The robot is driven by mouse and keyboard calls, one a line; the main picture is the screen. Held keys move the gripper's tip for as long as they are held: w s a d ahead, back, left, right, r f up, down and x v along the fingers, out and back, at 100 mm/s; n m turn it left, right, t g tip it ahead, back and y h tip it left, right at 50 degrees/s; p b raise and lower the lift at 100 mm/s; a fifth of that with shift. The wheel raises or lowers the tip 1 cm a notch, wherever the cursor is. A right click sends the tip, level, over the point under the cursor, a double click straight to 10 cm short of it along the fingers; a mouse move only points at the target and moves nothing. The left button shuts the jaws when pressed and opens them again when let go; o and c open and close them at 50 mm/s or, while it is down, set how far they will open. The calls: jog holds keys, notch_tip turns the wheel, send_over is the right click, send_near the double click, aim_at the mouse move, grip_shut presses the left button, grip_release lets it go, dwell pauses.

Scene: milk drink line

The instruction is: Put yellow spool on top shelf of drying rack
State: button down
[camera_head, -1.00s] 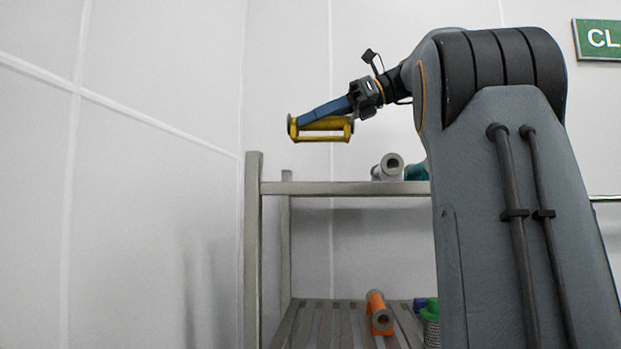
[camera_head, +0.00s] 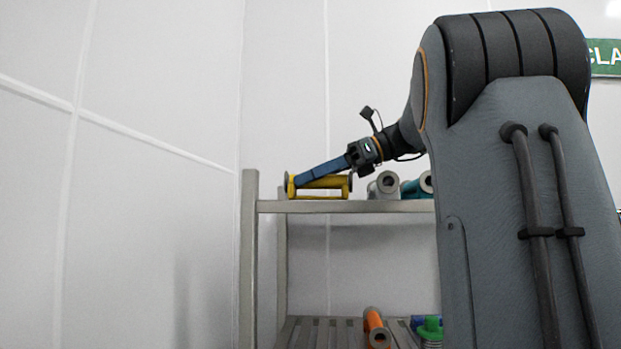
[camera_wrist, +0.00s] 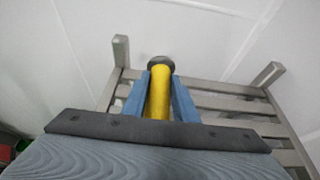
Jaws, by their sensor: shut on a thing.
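The yellow spool (camera_head: 321,188) is at the left end of the top shelf of the drying rack (camera_head: 345,206), level with the shelf's front rail. My gripper (camera_head: 306,178) is shut on the spool, with its blue fingers angled down to the left. In the wrist view the spool (camera_wrist: 159,93) lies between the two blue fingers (camera_wrist: 160,97), with its dark round end beyond the fingertips. The slats of the shelf (camera_wrist: 225,104) show behind and below it. I cannot tell whether the spool touches the shelf.
A grey spool (camera_head: 384,185) and a teal spool (camera_head: 416,187) lie on the top shelf to the right. An orange spool (camera_head: 375,328) and a green piece (camera_head: 431,328) are on the lower shelf. A rack post (camera_head: 249,250) rises at the left. My arm hides the rack's right side.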

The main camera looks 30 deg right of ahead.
jog(key=c, duration=1.4)
grip_release()
jog(key=shift+f, duration=0.15)
jog(key=shift+c, duration=0.2)
jog(key=shift+d+r, duration=0.1)
jog(key=shift+r, duration=0.1)
jog(key=b+v, duration=0.1)
jog(key=v, duration=0.9)
jog(key=shift+s+d+b, duration=0.2)
jog(key=shift+b, duration=0.2)
jog(key=shift+s+d+r, duration=0.3)
jog(key=shift+s+d, duration=0.05)
jog(key=shift+d, duration=0.1)
